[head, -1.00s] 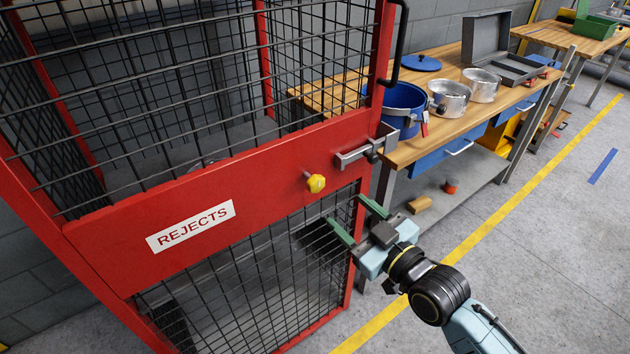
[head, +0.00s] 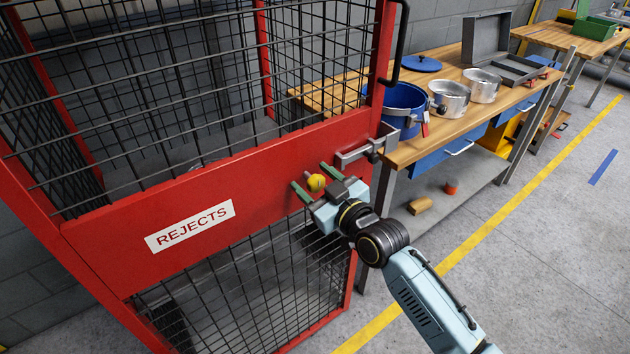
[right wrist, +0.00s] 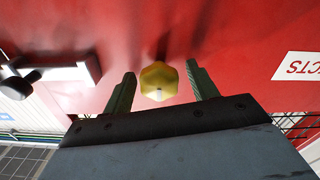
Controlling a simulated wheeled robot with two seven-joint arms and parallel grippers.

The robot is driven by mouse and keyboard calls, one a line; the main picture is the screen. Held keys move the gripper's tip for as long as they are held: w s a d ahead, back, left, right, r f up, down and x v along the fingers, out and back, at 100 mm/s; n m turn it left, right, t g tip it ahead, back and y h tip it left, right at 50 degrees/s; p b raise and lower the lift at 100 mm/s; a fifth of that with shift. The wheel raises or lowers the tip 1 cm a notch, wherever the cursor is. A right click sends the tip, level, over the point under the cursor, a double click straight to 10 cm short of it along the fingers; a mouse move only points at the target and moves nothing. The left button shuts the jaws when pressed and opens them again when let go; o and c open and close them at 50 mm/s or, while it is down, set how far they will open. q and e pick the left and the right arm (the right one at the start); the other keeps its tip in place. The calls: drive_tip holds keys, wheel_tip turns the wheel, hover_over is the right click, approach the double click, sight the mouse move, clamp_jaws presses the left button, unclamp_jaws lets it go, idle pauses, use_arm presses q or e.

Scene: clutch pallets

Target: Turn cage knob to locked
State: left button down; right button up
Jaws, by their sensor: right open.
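The yellow cage knob (head: 316,183) sits on the red door panel (head: 270,165) of the rejects cage. My right gripper (head: 314,178) is open in front of the panel, with one green finger on each side of the knob. In the right wrist view the yellow knob (right wrist: 158,81) stands between the two fingers (right wrist: 160,88), with a visible gap on both sides. Neither finger appears to touch it. A grey latch (head: 365,148) sits on the door's right edge, above and right of the knob. My left gripper is out of view.
A white REJECTS label (head: 190,226) is on the panel, left of the knob. A black handle (head: 402,45) stands out above the latch. A wooden workbench (head: 440,135) with a blue pot (head: 403,102) and steel pots is close on the right. The floor at lower right is clear.

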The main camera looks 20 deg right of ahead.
drive_tip(key=shift+c, duration=0.5)
drive_tip(key=c, duration=0.9)
